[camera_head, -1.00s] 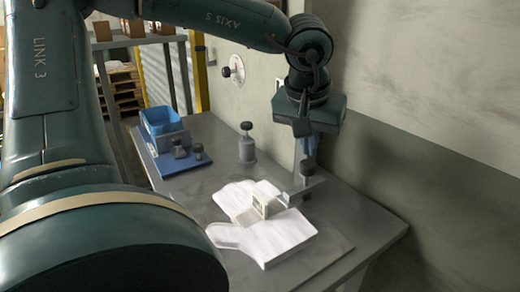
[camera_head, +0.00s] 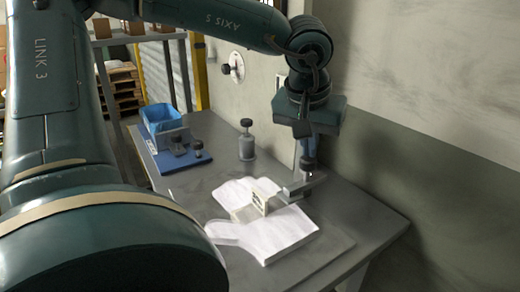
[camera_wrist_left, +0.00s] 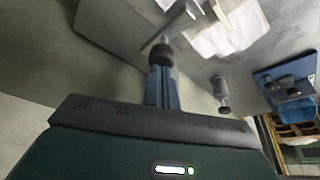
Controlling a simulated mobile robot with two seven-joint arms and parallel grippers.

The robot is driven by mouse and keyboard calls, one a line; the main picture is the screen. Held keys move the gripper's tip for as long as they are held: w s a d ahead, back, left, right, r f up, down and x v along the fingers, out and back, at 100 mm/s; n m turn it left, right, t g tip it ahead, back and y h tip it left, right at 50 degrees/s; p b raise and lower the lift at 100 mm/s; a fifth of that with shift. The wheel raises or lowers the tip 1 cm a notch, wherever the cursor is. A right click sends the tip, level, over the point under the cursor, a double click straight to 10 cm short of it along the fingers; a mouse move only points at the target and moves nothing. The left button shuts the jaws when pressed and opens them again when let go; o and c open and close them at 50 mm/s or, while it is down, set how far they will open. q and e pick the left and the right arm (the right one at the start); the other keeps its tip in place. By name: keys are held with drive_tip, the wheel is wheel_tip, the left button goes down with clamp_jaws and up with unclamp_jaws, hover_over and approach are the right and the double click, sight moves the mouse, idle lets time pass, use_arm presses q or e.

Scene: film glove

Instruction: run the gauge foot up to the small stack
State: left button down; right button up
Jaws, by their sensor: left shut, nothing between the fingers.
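White film gloves (camera_head: 275,238) lie in a flat stack on the grey table. A small cream upright piece (camera_head: 258,203) stands among them. The grey gauge foot (camera_head: 299,188), with a dark knob (camera_head: 309,171) on it, is at the stack's right side; I cannot tell if they touch. My left gripper (camera_head: 308,158) points down behind the knob, its blue fingers together and empty. In the left wrist view its fingertips (camera_wrist_left: 161,70) reach the dark knob (camera_wrist_left: 161,54), and the gloves (camera_wrist_left: 228,28) lie beyond. My right gripper is not in view.
A knobbed grey cylinder (camera_head: 247,146) stands behind the gloves. A blue bin (camera_head: 161,118) and a blue base with dark knobs (camera_head: 192,160) are at the table's back left. The wall (camera_head: 420,80) closes the right side. The table's front right (camera_head: 365,232) is clear.

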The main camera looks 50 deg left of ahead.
sight(307, 160)
use_arm(q)
drive_tip(key=shift+f+b, duration=0.65)
drive_tip(key=shift+f, duration=0.2)
drive_tip(key=shift+f+b, duration=0.4)
drive_tip(key=shift+f, duration=0.1)
drive_tip(key=shift+f+b, duration=0.3)
drive_tip(key=shift+f, duration=0.1)
drive_tip(key=shift+f+b, duration=0.95)
drive_tip(key=shift+f, duration=0.45)
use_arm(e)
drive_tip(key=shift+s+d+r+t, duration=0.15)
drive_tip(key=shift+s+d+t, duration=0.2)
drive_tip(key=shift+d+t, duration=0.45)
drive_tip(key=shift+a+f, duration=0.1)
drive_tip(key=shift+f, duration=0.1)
